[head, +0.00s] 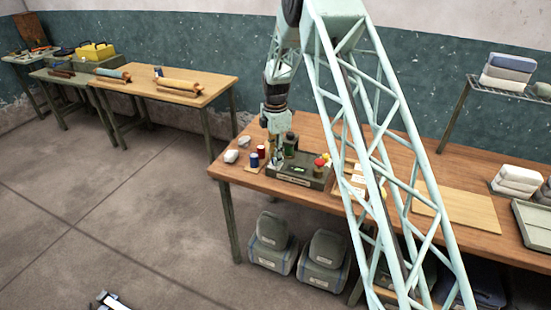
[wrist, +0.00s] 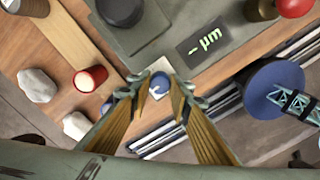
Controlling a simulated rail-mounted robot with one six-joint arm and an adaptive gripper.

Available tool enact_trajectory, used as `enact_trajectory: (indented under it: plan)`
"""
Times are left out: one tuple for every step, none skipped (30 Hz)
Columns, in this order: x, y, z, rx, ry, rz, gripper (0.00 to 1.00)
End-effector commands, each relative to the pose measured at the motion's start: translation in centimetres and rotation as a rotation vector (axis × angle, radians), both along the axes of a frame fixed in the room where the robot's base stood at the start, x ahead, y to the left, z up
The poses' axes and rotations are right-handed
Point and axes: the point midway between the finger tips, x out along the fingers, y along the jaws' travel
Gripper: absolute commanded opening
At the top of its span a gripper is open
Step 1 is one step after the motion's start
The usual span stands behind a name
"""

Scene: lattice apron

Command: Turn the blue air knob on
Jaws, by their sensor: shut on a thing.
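The blue air knob (wrist: 159,83) shows in the wrist view as a round blue cap with a white mark. It sits on a small white plate at the corner of the dark green instrument (wrist: 170,50). My gripper (wrist: 157,92) has one fingertip on each side of the knob and is shut on it. In the head view my gripper (head: 276,154) reaches down at the left end of the instrument (head: 303,179). There the knob is too small and covered to make out.
Beside the instrument stand a red cylinder (wrist: 91,79) and a blue cylinder (head: 254,160). Whitish lumps (wrist: 37,85) lie further left. A lit display (wrist: 206,42) and a red knob (wrist: 294,7) are on the instrument. A wooden board (head: 460,218) lies on the bench at right.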

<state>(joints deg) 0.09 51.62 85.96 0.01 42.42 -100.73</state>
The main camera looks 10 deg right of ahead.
Motion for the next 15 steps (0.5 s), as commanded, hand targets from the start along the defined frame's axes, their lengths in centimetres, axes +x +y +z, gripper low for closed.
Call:
enact_trajectory:
  plan:
    - [0.01,0.02,0.01,0.0,0.0,0.001,0.08]
    - [0.01,0.02,0.01,0.0,0.0,0.001,0.08]
    - [0.01,0.02,0.01,0.0,0.0,0.0,0.08]
    - [0.01,0.02,0.01,0.0,0.0,0.0,0.08]
    - [0.0,0.02,0.0,0.0,0.0,0.0,0.08]
    - [0.0,0.02,0.0,0.0,0.0,0.0,0.08]
    - [0.0,0.02,0.0,0.0,0.0,0.0,0.08]
    - [0.0,0.02,0.0,0.0,0.0,0.0,0.21]
    - [0.0,0.02,0.0,0.0,0.0,0.0,0.25]
    - [0.0,0.02,0.0,0.0,0.0,0.0,0.28]
    - [0.0,0.02,0.0,0.0,0.0,0.0,0.3]
    - [0.0,0.02,0.0,0.0,0.0,0.0,0.33]
    - [0.0,0.02,0.0,0.0,0.0,0.0,0.33]
    - [0.0,0.01,0.0,0.0,0.0,0.0,0.33]
    - [0.0,0.01,0.0,0.0,0.0,0.0,0.33]
